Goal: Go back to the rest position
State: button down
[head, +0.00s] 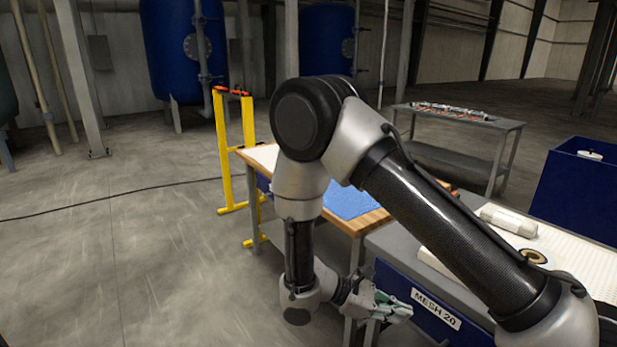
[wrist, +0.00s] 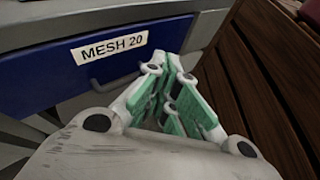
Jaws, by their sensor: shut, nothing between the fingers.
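My gripper (head: 398,311) hangs low in the head view, in front of the blue drawer front (head: 410,296) labelled MESH 20. Its green-padded fingers are shut and hold nothing. In the wrist view my gripper (wrist: 174,68) points ahead, just right of the MESH 20 label (wrist: 110,41) on the drawer front (wrist: 50,71). Whether the fingers touch the drawer cannot be told. My arm hides part of the benches in the head view.
A wood-topped bench (head: 367,223) with a blue mat (head: 350,203) stands behind my arm. A white cylinder (head: 508,221) lies on the bench at right, near a blue bin (head: 570,195). A yellow stand (head: 224,165) is at left. Brown slatted wood (wrist: 255,90) flanks my gripper. Left floor is mostly clear.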

jog(key=s+d+r+m+t+y, duration=0.2)
jog(key=s+d+r+m+y, duration=0.1)
jog(key=r, duration=0.7)
jog(key=s+d+r+m+t+y, duration=0.2)
jog(key=s+d+r+m+y, duration=0.2)
jog(key=r, duration=0.7)
jog(key=s+d+r+m+t+y, duration=0.2)
jog(key=d+r+m+y, duration=0.4)
jog(key=r, duration=0.5)
jog(key=s+d+m, duration=0.1)
jog(key=d+m, duration=0.1)
jog(key=shift+s+d+m, duration=0.3)
jog(key=shift+s+m, duration=0.1)
